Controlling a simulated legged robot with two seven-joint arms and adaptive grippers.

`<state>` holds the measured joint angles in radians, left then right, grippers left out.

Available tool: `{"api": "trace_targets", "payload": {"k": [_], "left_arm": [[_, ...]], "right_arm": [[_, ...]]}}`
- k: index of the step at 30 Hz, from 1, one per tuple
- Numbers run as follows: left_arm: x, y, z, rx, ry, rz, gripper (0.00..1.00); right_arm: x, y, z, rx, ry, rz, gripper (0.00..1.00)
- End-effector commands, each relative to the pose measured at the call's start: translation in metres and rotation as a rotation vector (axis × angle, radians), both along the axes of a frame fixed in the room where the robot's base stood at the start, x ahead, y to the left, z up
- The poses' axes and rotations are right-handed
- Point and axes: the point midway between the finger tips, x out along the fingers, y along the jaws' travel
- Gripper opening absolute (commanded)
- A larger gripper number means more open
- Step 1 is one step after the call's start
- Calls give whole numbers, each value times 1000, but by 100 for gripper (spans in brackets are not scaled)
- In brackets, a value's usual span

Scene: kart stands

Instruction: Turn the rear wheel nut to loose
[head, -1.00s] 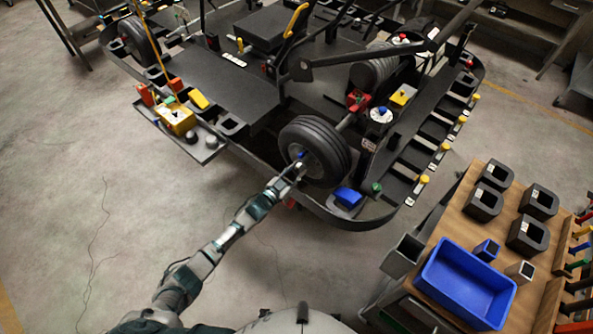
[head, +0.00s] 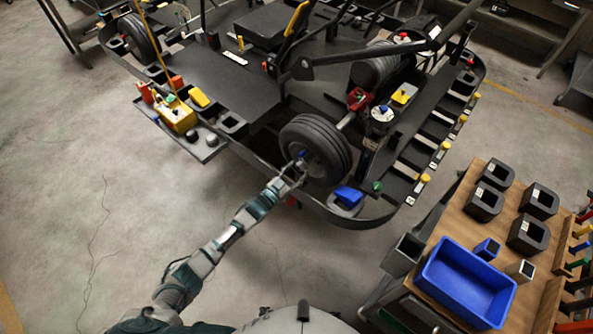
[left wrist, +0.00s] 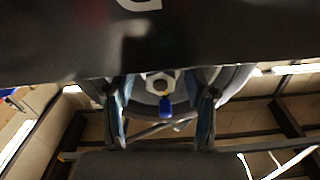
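The kart's rear wheel (head: 322,133) is a black tyre with a grey hub, facing my left arm. The wheel nut (left wrist: 160,85) is at the middle of the hub in the left wrist view, with a blue tab (left wrist: 166,106) just below it. A small blue spot (head: 301,154) shows at the hub in the head view. My left gripper (head: 294,168) is in front of the hub. In the left wrist view its fingers (left wrist: 162,108) are apart, one on each side of the nut and blue tab, with gaps. My right gripper is not in view.
The kart stand's rim (head: 350,222) curves below and right of the wheel. A blue block (head: 348,196) sits on it. A wooden-topped bench (head: 455,226) with a blue bin (head: 433,279) and dark holders stands at right. The floor at left is clear.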

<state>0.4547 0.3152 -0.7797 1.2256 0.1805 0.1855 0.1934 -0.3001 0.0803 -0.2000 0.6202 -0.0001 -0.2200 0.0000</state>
Motion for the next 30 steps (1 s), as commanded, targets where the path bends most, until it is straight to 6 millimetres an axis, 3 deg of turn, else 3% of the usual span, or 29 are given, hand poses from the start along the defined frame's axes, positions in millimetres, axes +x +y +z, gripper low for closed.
{"api": "trace_targets", "payload": {"k": [10, 22, 30], "left_arm": [[-7, 5, 4, -4, -7, -1, 56], [-74, 54, 1, 0, -2, 0, 56], [-95, 70, 2, -2, -2, 0, 56]], "right_arm": [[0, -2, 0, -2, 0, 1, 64], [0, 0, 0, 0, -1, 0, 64], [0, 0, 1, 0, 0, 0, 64]]}}
